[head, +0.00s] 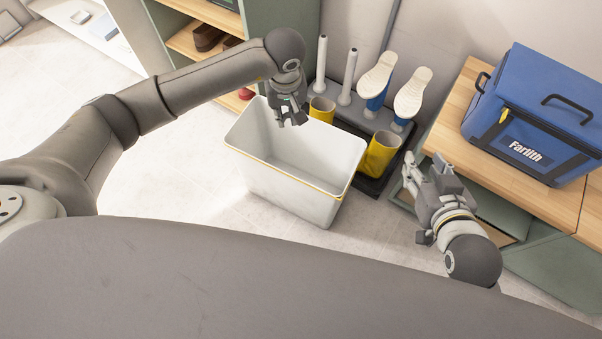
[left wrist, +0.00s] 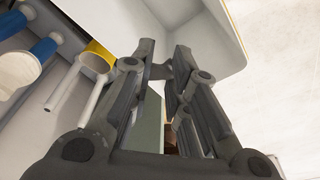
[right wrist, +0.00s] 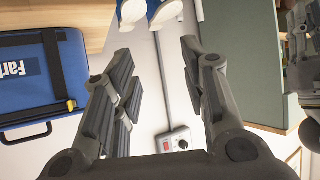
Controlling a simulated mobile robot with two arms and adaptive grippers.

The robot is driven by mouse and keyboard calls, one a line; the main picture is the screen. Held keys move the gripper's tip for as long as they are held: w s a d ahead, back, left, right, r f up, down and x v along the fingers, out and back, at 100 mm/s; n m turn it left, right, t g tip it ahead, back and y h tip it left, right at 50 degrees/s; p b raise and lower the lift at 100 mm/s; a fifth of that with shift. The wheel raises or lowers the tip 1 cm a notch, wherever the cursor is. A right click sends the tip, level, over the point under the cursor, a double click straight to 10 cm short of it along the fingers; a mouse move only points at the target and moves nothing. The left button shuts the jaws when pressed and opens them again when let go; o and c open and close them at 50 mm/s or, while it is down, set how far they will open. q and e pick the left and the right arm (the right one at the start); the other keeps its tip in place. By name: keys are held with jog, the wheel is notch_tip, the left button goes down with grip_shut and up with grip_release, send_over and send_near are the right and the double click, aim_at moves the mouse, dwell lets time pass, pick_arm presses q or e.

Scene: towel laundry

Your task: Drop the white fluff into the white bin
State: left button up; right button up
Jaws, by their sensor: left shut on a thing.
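The white bin (head: 285,190) stands on the floor in the middle of the head view, open at the top, with a thin yellow line below its rim. Its inside looks empty from here. My left gripper (head: 291,119) is over the bin's far side, pointing down. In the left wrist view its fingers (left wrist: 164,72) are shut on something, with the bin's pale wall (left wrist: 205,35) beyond. The white fluff itself cannot be made out against the white. My right gripper (head: 423,170) is open and empty, to the right of the bin.
Yellow boots (head: 381,153) and blue boots with pale soles (head: 376,75) are on a dark rack behind the bin. A blue cooler bag (head: 535,115) sits on a wooden bench (head: 455,120) at right. Shelves with shoes (head: 208,37) stand at the back. Floor left of the bin is clear.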

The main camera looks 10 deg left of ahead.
pick_arm(q)
notch_tip(320, 180, down, 3)
jog(key=shift+r+b, duration=0.1)
jog(key=shift+b, duration=0.7)
notch_tip(320, 180, down, 2)
jog(key=shift+f+b, duration=0.2)
jog(key=shift+b, duration=0.55)
jog(key=shift+f, duration=0.25)
pick_arm(e)
jog(key=w+a+r+t+y, duration=0.1)
jog(key=r+t, duration=0.3)
jog(key=r, duration=0.3)
jog(key=w+a+r+t+y, duration=0.2)
jog(key=r+t, duration=0.3)
jog(key=r, duration=0.3)
jog(key=shift+r, duration=0.2)
pick_arm(q)
jog(key=o, duration=0.7)
pick_arm(e)
jog(key=shift+t, duration=0.3)
pick_arm(q)
jog(key=shift+r, duration=0.1)
notch_tip(320, 180, up, 12)
send_over(287, 122)
jog(key=shift+s+d, duration=0.25)
jog(key=shift+s, duration=0.15)
